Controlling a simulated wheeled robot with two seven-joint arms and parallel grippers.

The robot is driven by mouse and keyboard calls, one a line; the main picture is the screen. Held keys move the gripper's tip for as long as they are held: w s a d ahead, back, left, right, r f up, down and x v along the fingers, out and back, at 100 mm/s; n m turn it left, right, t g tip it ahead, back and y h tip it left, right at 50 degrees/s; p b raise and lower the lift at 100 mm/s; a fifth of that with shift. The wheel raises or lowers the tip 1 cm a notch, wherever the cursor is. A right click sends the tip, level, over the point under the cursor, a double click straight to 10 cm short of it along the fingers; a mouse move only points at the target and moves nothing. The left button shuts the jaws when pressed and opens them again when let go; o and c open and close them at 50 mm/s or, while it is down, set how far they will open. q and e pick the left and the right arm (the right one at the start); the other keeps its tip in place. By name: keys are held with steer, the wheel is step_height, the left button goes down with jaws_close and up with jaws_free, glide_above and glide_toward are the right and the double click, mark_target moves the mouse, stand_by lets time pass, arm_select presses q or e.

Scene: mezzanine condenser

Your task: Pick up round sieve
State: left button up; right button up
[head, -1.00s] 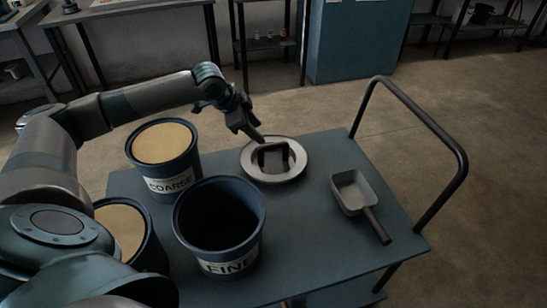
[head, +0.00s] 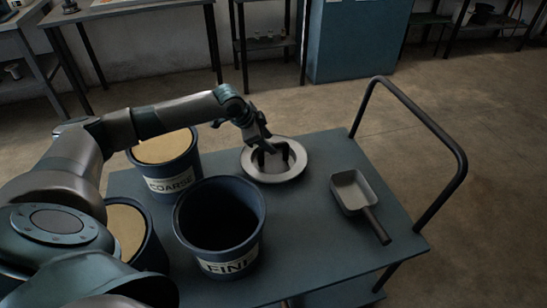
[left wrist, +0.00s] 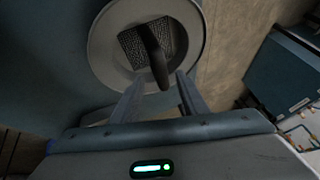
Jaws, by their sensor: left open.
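The round sieve (head: 292,172) is a pale metal ring with a dark mesh middle and a dark arched handle. It lies on the cart top (head: 310,215) near its far edge. In the left wrist view the sieve (left wrist: 98,45) shows its mesh, with the handle (left wrist: 153,58) arching toward the fingers. My left gripper (head: 268,148) is open at the sieve's handle, with its fingers (left wrist: 160,90) on either side of the handle's near end. I cannot tell whether they touch it. My right gripper is not in view.
A bucket marked COARSE (head: 172,170) and an empty-looking dark bucket marked FINE (head: 220,240) stand left of the sieve. Another filled bucket (head: 128,230) is partly behind my arm. A scoop (head: 355,192) lies to the right, near the cart's rail (head: 440,120).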

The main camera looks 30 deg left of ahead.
arm_select(q)
steer(key=shift+x, duration=2.5)
steer(key=shift+a, duration=0.1)
jaws_close()
